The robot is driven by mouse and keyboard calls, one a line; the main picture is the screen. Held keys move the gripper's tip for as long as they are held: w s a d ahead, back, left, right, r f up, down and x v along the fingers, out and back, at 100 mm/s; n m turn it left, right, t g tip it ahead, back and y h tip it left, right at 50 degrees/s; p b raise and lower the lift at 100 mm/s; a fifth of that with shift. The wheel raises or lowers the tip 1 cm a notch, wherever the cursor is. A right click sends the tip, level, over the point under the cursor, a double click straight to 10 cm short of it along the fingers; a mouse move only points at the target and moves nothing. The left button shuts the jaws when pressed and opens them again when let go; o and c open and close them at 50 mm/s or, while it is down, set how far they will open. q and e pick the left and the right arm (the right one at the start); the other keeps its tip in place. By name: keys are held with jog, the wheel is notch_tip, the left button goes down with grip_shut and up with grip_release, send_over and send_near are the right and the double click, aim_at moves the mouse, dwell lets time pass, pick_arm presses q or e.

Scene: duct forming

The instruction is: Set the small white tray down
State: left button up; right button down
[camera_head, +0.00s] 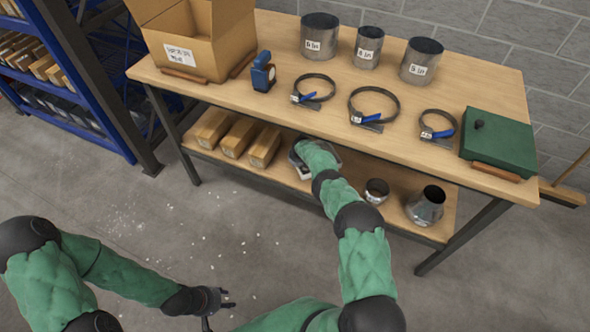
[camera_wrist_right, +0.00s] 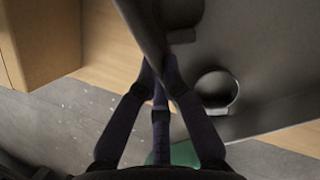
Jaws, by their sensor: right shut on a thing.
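The small white tray (camera_head: 303,172) shows only in part in the head view, at the lower shelf's level, largely covered by my right forearm. In the right wrist view it is a shaded grey surface (camera_wrist_right: 265,60) that fills the upper right, with a round ring-like item on it. My right gripper (camera_wrist_right: 160,72) is shut on the tray's near edge. Whether the tray touches the shelf cannot be told. My left gripper (camera_head: 226,299) is low over the floor, open and empty, away from the table.
The lower shelf (camera_head: 400,214) holds several cardboard boxes (camera_head: 238,138) left of the tray. A small metal cup (camera_head: 377,191) and a metal reducer (camera_head: 425,206) stand right of it. The tabletop (camera_head: 285,60) above carries ducts, clamps, a carton and a green case (camera_head: 497,143).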

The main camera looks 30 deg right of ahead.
aim_at(294, 169)
notch_tip(294, 169, down, 4)
jog(key=shift+s+r+b, duration=0.1)
jog(key=shift+r+b, duration=0.05)
jog(key=shift+b, duration=0.75)
jog(key=shift+r, duration=0.1)
jog(key=c, duration=1.4)
grip_release()
jog(key=shift+a, duration=0.1)
